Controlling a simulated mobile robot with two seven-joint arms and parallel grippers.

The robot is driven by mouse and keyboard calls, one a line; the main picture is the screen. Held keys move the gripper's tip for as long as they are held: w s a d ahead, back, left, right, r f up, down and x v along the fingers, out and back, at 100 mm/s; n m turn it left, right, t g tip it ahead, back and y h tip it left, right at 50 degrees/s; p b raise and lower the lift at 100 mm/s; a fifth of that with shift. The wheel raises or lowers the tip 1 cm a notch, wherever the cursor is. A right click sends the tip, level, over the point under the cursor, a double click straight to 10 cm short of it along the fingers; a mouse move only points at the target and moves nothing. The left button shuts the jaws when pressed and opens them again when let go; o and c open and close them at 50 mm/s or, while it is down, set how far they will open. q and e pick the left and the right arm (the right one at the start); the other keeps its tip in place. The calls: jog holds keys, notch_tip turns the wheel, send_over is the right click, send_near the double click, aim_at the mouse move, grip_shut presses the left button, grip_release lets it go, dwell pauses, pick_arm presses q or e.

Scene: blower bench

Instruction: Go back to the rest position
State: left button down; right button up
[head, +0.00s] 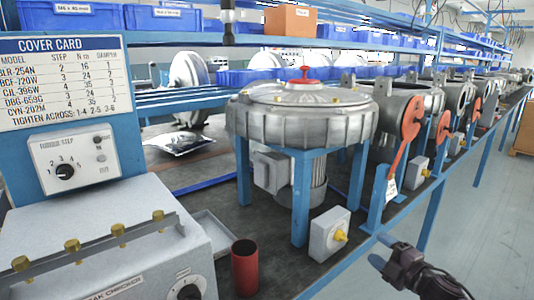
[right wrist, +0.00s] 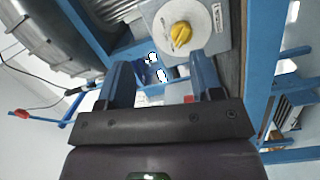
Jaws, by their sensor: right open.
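My right gripper (head: 381,250) is at the lower right of the head view, beside the bench's front edge. In the right wrist view its two blue fingers (right wrist: 160,85) stand apart with nothing gripped between them. A grey box with a yellow knob (head: 340,236) is on the bench to the left of the gripper; the yellow knob also shows in the right wrist view (right wrist: 181,34), beyond the fingertips. The large round blower housing (head: 300,120) stands on blue legs behind it. My left gripper is not in view.
A red cup (head: 244,268) stands at the bench's front. Red-handled housings (head: 411,118) line the bench at right. The floor (head: 480,210) right of the bench is clear.

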pick_arm(q)
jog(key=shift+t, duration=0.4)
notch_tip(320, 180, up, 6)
jog(key=p, duration=0.7)
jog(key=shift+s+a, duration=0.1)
pick_arm(e)
jog(key=s+a+f+m+g+h, duration=0.1)
jog(key=s+f+m+h, duration=0.2)
jog(key=s, duration=1.1)
jog(key=s+a+f+m+g+h, duration=0.1)
jog(key=s+f+m, duration=0.4)
jog(key=s+m, duration=0.5)
jog(key=s+f+m+g+h, duration=0.3)
jog(key=s+m, duration=0.4)
jog(key=s, duration=1)
notch_tip(320, 180, down, 2)
jog(key=shift+s+a+f+h, duration=0.1)
jog(key=shift+s+a+h, duration=0.25)
jog(key=shift+h, duration=0.45)
